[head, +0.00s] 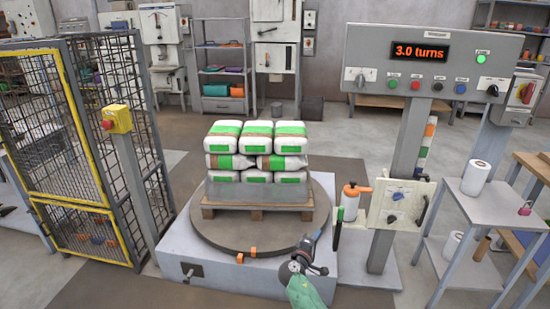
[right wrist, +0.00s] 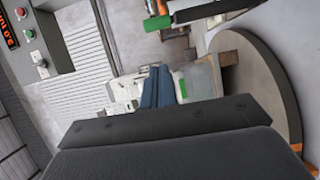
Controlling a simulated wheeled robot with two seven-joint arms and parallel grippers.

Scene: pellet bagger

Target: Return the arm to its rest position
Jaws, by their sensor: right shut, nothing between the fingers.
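My right arm comes in from the bottom of the head view. Its gripper (head: 316,236) is shut and empty, in front of the turntable's (head: 215,238) front right edge. In the right wrist view the two blue-grey fingers (right wrist: 157,88) lie together with nothing between them. My left arm and gripper are not in view. A stack of white and green bags (head: 256,152) stands on a wooden pallet (head: 258,211) on the turntable, with grey wrap around its lowest part.
A control panel (head: 432,62) reads "3.0 turns" with a green lamp lit. Its post, with a wrap carriage (head: 397,205), stands right of the turntable. A caged fence (head: 75,140) with a yellow stop box (head: 117,119) is left. A side table (head: 490,200) holds a white roll.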

